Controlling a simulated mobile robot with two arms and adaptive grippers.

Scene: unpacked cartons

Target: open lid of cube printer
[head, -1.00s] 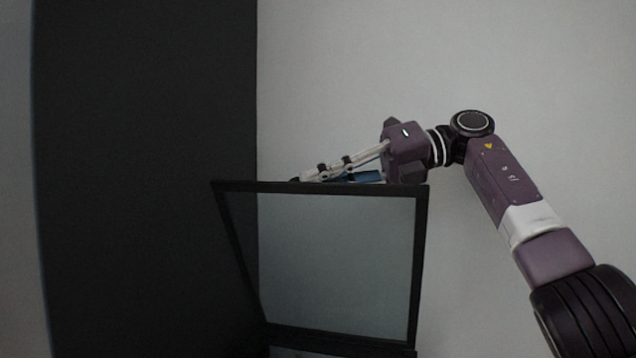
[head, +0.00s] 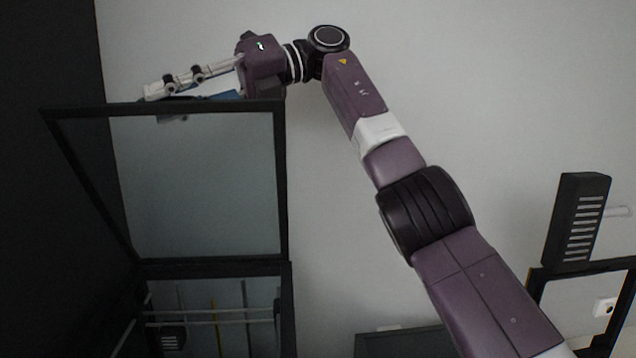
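The cube printer (head: 287,320) stands at the lower left of the head view, with rods and parts showing inside its dark frame. Its lid (head: 281,190), a black frame around a clear panel, is raised and tilted up above the printer body. My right gripper (head: 150,96) is at the lid's top edge, with its fingers pointing left. The fingers lie partly behind that edge, and I cannot tell whether they touch it or are apart. My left gripper is out of view.
A black slotted unit (head: 577,220) stands at the right above another dark-framed machine (head: 540,290). A dark panel (head: 400,343) shows at the bottom centre. A black surface (head: 50,200) rises at the far left. Grey wall lies behind.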

